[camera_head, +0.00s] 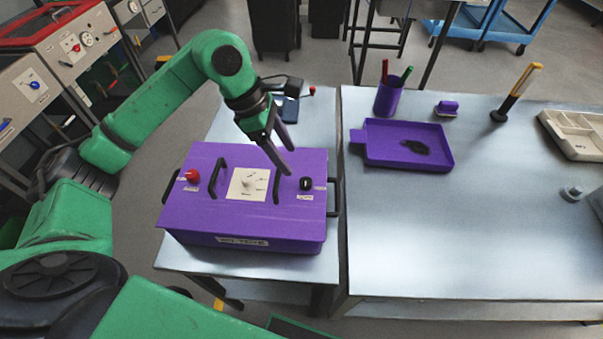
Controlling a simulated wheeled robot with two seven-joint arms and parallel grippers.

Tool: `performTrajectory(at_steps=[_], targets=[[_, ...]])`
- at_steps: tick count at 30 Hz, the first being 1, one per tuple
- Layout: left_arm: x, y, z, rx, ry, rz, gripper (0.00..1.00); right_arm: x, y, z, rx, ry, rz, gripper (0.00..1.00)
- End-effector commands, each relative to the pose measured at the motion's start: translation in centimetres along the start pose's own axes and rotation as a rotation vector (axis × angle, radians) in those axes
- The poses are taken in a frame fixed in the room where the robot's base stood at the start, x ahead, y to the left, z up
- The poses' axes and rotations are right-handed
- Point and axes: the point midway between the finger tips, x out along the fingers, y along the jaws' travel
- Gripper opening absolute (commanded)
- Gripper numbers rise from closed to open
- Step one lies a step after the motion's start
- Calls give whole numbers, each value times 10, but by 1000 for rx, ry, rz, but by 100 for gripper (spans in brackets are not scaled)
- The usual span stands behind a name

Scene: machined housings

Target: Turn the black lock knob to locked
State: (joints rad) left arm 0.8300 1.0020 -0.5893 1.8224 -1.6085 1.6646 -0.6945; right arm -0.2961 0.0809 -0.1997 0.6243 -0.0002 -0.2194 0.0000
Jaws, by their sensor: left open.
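A purple housing (200,222) sits on the left metal table. On its top are a red knob (192,176) at the left, a white dial plate (248,184) with a small pointer in the middle, and the black lock knob (305,184) at the right, with small labels beside it. The labels are too small to read. My left gripper (284,166) is open, pointing down above the housing's right half, just left of and behind the black knob. I see nothing between its fingers. My right gripper is not in view.
Black handles (218,178) rise from the housing's top. On the right table (430,240) are a purple tray (440,160), a purple pen cup (389,97), a yellow-and-black tool (515,92) and a pale organizer (575,135). That table's front half is clear.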

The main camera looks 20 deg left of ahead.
Motion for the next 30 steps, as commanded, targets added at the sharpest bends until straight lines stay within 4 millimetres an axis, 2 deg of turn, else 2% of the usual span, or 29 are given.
performTrajectory(at_steps=[1, 6, 9, 13, 20, 21, 25, 30], targets=[[10, -1, 2, -1, 0, -7, 66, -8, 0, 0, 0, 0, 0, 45], [54, -1, 2, -2, -1, -5, 66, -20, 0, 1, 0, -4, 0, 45], [72, 0, 2, -1, -2, -3, 66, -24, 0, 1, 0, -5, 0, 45], [84, 0, 1, -1, -2, -1, 66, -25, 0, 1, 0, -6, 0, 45], [86, 0, 0, -1, -1, 1, 66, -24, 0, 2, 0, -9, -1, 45], [86, 0, 0, -1, -1, 1, 51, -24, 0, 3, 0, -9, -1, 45], [86, 0, 0, -1, -1, 1, 2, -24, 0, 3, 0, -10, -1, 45], [86, 0, 0, -2, -1, 1, 0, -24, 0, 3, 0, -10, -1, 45]])
